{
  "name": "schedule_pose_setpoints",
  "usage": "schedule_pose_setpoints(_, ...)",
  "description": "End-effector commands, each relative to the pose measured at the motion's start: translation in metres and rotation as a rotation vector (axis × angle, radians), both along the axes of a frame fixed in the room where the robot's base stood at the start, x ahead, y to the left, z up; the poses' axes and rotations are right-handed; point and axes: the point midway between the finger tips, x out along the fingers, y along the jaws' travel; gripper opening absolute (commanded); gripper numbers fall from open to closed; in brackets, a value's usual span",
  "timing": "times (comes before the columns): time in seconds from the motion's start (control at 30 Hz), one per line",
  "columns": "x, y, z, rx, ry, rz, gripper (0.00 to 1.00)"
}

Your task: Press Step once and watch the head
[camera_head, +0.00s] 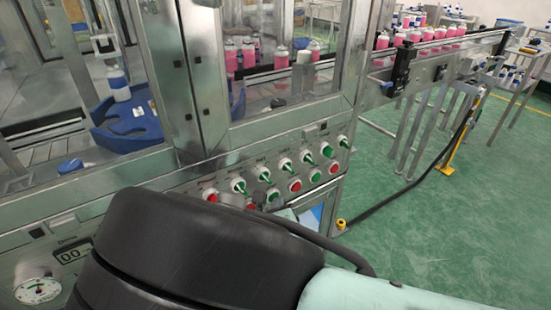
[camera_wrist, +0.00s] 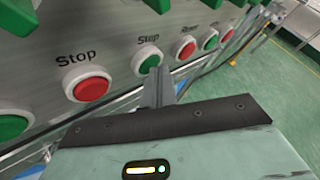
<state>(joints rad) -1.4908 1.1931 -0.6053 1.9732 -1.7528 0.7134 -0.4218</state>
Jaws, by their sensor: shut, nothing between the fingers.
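The Step button (camera_wrist: 147,61) has a green cap in a white ring under the printed word "Step". My gripper (camera_wrist: 158,75) is shut and empty. In the wrist view its fingertips overlap the lower right edge of the Step button; I cannot tell whether they touch it. The red Stop button (camera_wrist: 90,86) is to the left. I cannot clearly make out the head.
Green selector switches (camera_head: 264,174) run above the lower buttons. More red and green buttons continue right of Step. A conveyor (camera_head: 465,41) carries several pink bottles at the back right. A black cable (camera_head: 420,180) crosses the green floor. A pressure gauge (camera_head: 38,289) is at lower left.

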Motion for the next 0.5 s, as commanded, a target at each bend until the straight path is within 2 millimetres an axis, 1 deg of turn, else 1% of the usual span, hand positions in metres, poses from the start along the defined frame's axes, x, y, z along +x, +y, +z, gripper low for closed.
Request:
schedule_pose_setpoints(0.33,-0.0006,-0.0007,0.0006,0.0,0.0,0.0,0.0)
schedule_pose_setpoints(0.5,-0.0063,-0.0046,0.0016,0.0,0.0,0.0,0.0)
